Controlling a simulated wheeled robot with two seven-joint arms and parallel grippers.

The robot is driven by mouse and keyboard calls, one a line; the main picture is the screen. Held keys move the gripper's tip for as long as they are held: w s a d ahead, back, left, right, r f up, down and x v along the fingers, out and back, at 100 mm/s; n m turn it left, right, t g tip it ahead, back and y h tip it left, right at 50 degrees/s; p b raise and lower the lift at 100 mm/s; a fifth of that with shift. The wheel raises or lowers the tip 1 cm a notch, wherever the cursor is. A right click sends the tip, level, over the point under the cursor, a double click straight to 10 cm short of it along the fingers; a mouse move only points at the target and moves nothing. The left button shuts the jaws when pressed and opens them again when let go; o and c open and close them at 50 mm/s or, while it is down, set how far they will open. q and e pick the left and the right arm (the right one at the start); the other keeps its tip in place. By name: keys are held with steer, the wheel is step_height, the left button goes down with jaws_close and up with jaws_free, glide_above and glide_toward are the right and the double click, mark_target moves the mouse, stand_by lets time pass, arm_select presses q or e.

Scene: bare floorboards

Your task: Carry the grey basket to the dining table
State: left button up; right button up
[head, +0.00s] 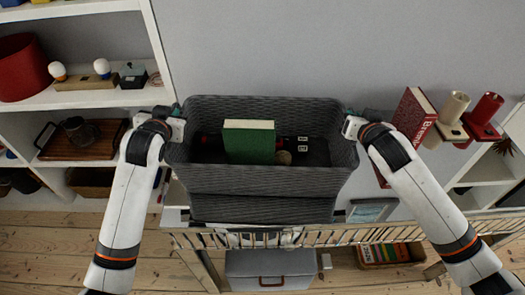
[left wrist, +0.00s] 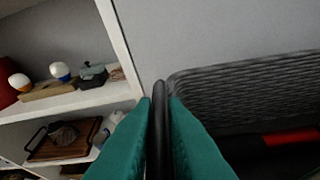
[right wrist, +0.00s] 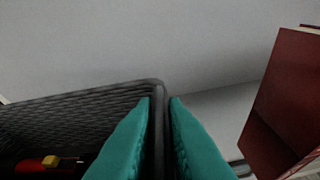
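The grey basket (head: 262,180) is a woven, dark grey box in the middle of the head view. A green book (head: 249,140), a red and black item and a small round brownish thing lie in it. My left gripper (head: 178,124) is shut on the basket's left rim; in the left wrist view its teal fingers (left wrist: 160,110) clasp the rim from both sides. My right gripper (head: 350,124) is at the right rim; in the right wrist view its teal fingers (right wrist: 160,110) pinch that rim. I cannot make out a dining table.
A white shelf (head: 110,97) with several objects stands at the left. A red book (head: 413,112) and two cups on stands are at the right, above white shelving (head: 490,170). A slatted rack (head: 340,236), a grey case (head: 270,268) and a crate of books (head: 391,254) are below the basket.

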arm_select(q)
jaws_close()
arm_select(e)
jaws_close()
stand_by(0.8)
